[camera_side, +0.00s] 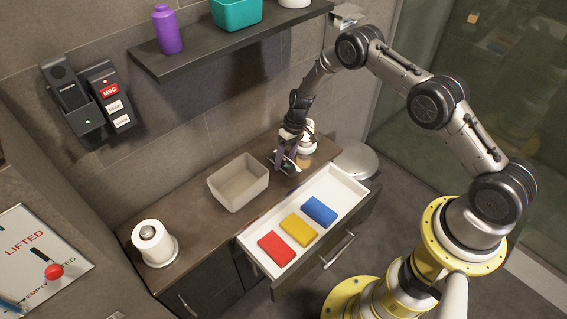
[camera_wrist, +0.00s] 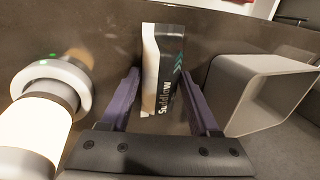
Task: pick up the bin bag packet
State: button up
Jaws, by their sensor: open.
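A slim black-and-white packet (camera_wrist: 163,75) with printed lettering, apparently the bin bag packet, is on the brown counter in the wrist view. Its lettering appears upside down. My gripper (camera_wrist: 160,78) is open, with a dark purple finger on each side of the packet. I cannot tell whether either finger touches it. In the side view my gripper (camera_side: 286,163) points down at the back right of the counter, and the packet is mostly hidden by the fingers there.
A beige open bin (camera_side: 238,183) stands close to my gripper. A white cylindrical device (camera_wrist: 38,125) is on the other side. An open drawer (camera_side: 262,261) holds red, yellow and blue blocks. A paper roll (camera_side: 155,245) stands at front left. A shelf (camera_side: 215,48) hangs above.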

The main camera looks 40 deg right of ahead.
jog(key=shift+c, duration=0.2)
jog(key=c, duration=0.9)
grip_shut()
jog(key=shift+r, duration=0.15)
